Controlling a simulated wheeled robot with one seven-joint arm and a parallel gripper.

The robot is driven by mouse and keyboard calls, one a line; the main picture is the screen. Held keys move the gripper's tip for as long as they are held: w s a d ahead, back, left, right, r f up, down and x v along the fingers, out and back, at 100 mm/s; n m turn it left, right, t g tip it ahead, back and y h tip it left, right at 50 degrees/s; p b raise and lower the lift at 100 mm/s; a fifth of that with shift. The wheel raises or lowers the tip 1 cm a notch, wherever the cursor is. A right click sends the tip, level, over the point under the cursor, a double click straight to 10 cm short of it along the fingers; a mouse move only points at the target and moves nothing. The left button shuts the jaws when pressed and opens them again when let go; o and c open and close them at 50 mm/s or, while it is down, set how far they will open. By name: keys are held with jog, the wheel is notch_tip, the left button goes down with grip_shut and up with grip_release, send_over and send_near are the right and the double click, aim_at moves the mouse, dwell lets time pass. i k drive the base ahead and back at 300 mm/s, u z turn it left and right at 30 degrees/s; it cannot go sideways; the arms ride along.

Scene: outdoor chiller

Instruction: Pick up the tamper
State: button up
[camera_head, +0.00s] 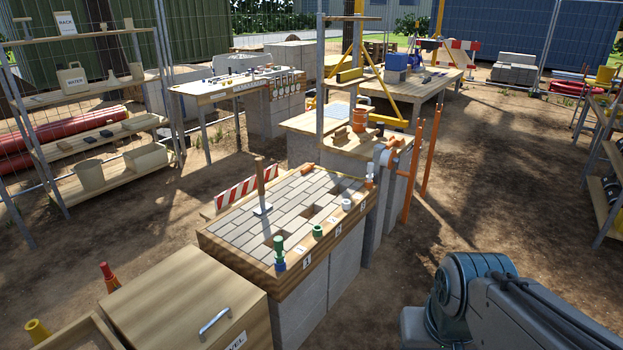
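The tamper (261,188) appears to be the upright tool with a wooden handle and a flat pale plate at its foot. It stands on the grey paver bed (237,230), left of the middle of the picture, and nothing holds it. Only a bulky grey and blue part of my arm shows at the lower right, well apart from the tamper. My gripper is outside the picture, so its fingers cannot be seen.
Green and white pieces, including a green one (317,230), stand along the bed's near edge. A wooden box lid with a metal handle (215,321) lies in front. A striped barrier (246,186) stands behind. Orange posts (430,150) rise at right; bare ground lies beyond.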

aim_at(263, 208)
jog(key=u, duration=0.25)
jog(key=i, duration=1.4)
jog(key=u, duration=0.2)
